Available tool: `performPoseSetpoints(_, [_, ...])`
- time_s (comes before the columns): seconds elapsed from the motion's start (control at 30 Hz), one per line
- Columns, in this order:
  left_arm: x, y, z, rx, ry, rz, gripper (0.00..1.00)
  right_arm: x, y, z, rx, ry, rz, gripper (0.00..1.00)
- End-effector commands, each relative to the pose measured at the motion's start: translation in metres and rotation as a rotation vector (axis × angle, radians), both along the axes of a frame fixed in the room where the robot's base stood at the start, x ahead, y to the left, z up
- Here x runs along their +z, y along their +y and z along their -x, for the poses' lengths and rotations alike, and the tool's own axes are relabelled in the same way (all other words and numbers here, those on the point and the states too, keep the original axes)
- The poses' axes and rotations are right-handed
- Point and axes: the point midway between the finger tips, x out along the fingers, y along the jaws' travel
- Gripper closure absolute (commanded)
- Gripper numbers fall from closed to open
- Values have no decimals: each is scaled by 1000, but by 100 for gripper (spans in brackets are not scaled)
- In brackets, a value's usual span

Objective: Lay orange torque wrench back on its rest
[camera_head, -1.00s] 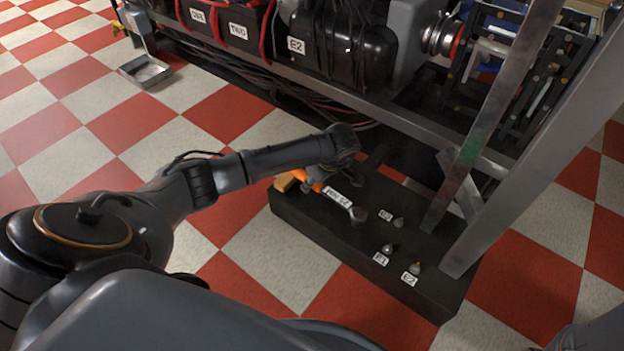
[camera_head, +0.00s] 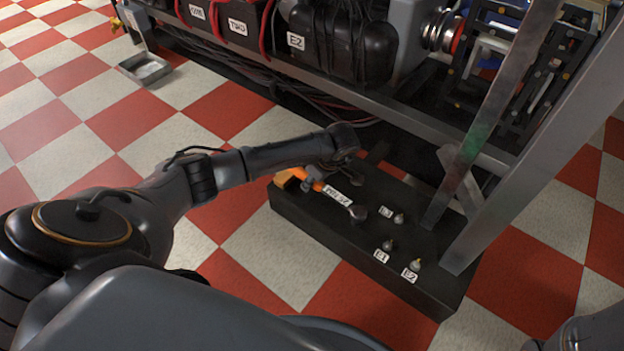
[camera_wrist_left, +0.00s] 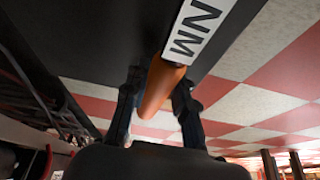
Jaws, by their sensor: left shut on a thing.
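The orange torque wrench (camera_head: 296,175) has a white label along its shaft and a metal head over the black platform (camera_head: 340,245). My left gripper (camera_head: 318,183) is shut on its orange handle. In the left wrist view the handle (camera_wrist_left: 161,84) lies between the two dark fingers of the gripper (camera_wrist_left: 157,110), with the "NM" label (camera_wrist_left: 199,27) beyond. The wrench is close above or touching the platform top; I cannot tell which. No rest can be made out clearly under it.
Several small metal pieces with labels, such as E1 (camera_head: 387,245) and E2 (camera_head: 415,265), stand on the platform right of the wrench. A slanted metal post (camera_head: 530,150) and the machine frame rise behind. A metal tray (camera_head: 146,68) lies on the checkered floor.

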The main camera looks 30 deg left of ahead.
Motion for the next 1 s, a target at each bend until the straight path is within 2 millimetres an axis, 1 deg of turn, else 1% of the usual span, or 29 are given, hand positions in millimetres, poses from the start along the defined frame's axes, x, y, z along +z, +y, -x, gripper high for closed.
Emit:
performPoseSetpoints(0.03, [1, 0, -1, 1, -1, 0, 100, 0, 0, 0, 0, -1, 0, 60])
performPoseSetpoints(0.07, [1, 0, -1, 1, -1, 0, 72, 0, 0, 0, 0, 0, 0, 60])
performPoseSetpoints(0.1, [1, 0, -1, 1, -1, 0, 64, 0, 0, 0, 0, 0, 0, 60])
performPoseSetpoints(0.13, [1, 0, -1, 1, -1, 0, 58, 0, 0, 0, 0, 0, 0, 60])
performPoseSetpoints(0.2, [1, 0, 0, 0, -1, 0, 47, 0, 0, 0, 0, 0, 0, 60])
performPoseSetpoints(0.47, [0, 0, 1, -1, 1, 0, 47, 0, -1, -1, 2, 7, -4, 60])
performPoseSetpoints(0.57, [4, -2, 0, -1, 0, 0, 47, 0, -1, -2, 2, 8, -6, 60])
performPoseSetpoints(0.67, [15, -6, 0, -3, -2, -1, 47, 0, -1, -2, 2, 8, -4, 60])
performPoseSetpoints(1.0, [82, -32, 3, -2, -5, 0, 47, 0, 0, -1, 1, 6, -2, 60])
